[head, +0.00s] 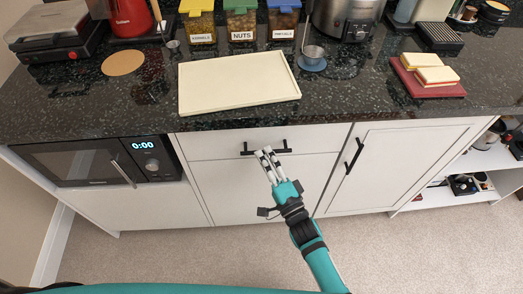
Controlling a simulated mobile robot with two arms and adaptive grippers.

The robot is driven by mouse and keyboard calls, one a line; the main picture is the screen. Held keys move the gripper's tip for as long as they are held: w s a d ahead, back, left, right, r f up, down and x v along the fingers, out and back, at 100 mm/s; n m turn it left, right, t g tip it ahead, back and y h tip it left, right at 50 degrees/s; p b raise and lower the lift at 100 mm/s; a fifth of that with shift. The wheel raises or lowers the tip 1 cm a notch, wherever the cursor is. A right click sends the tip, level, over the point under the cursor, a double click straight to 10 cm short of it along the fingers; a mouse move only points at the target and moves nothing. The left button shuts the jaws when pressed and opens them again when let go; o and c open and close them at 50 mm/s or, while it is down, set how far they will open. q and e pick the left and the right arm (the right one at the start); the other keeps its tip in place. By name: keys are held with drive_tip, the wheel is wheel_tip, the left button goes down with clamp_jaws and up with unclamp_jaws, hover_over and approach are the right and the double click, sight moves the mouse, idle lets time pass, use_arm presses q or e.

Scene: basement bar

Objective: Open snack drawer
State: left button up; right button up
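The drawer (215,149) is a white front just under the dark counter, with a black horizontal bar handle (248,150). The drawer looks flush with the cabinet, so it is closed. My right gripper (267,153) is at the middle of this handle, its pale fingertips overlapping the bar in the head view. A small gap shows between the fingers, but I cannot tell whether they are around the bar or only in front of it. My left gripper is not in view.
A cabinet door with a black vertical handle (354,156) is at right. A microwave (90,162) is at left. A cream tray (235,95), snack jars (240,22) and sandwiches on a red board (420,88) are on the counter. Carpet (180,255) below is clear.

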drive_tip(key=shift+x, duration=1.3)
clamp_jaws()
drive_tip(key=shift+f, duration=0.1)
